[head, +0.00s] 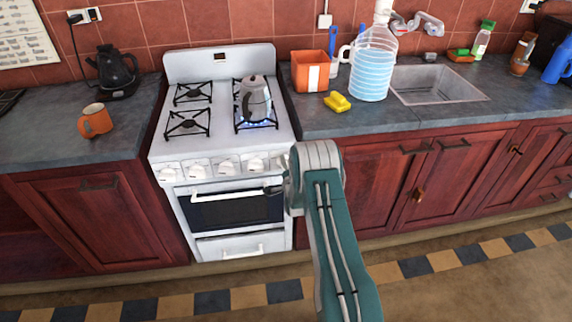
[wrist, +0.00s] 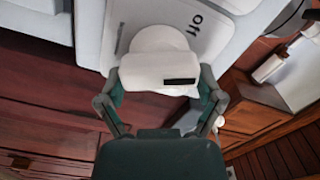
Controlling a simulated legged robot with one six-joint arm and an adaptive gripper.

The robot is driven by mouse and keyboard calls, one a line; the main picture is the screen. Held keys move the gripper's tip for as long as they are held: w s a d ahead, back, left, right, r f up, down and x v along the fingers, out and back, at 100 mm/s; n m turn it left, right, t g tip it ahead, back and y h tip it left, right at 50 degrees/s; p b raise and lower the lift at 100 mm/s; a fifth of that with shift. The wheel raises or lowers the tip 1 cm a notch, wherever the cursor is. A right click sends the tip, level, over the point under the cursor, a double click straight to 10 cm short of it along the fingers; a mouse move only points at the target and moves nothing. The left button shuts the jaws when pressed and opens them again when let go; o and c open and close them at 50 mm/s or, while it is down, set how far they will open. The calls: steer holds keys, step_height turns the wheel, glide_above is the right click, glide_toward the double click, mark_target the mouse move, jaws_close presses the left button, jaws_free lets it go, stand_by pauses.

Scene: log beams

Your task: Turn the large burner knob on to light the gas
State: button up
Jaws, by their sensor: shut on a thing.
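The white stove (head: 215,140) stands between the counters, with a row of white knobs (head: 226,167) along its front. In the wrist view, a large white knob (wrist: 150,68) with a black mark sits between the two fingers of my gripper (wrist: 160,80), which is shut on it. The word "off" (wrist: 195,22) shows on the panel beyond the knob. In the head view my arm covers the right end of the knob row. A silver kettle (head: 254,100) stands on the right burners. Blue flame (head: 243,125) shows beneath it.
An orange mug (head: 95,119) and a black kettle (head: 115,72) stand on the left counter. The right counter holds an orange box (head: 309,72), a yellow sponge (head: 337,102), a large water bottle (head: 372,70) and a sink (head: 437,84). The oven handle (head: 235,193) juts out below the knobs.

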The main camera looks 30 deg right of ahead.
steer(key=m, duration=0.4)
steer(key=shift+d+f, duration=0.15)
steer(key=shift+f, duration=0.15)
steer(key=shift+f+m, duration=0.2)
steer(key=shift+m, duration=1.6)
steer(key=shift+s+f, duration=0.1)
steer(key=o, duration=0.9)
steer(key=shift+c, duration=0.2)
steer(key=shift+d, duration=0.1)
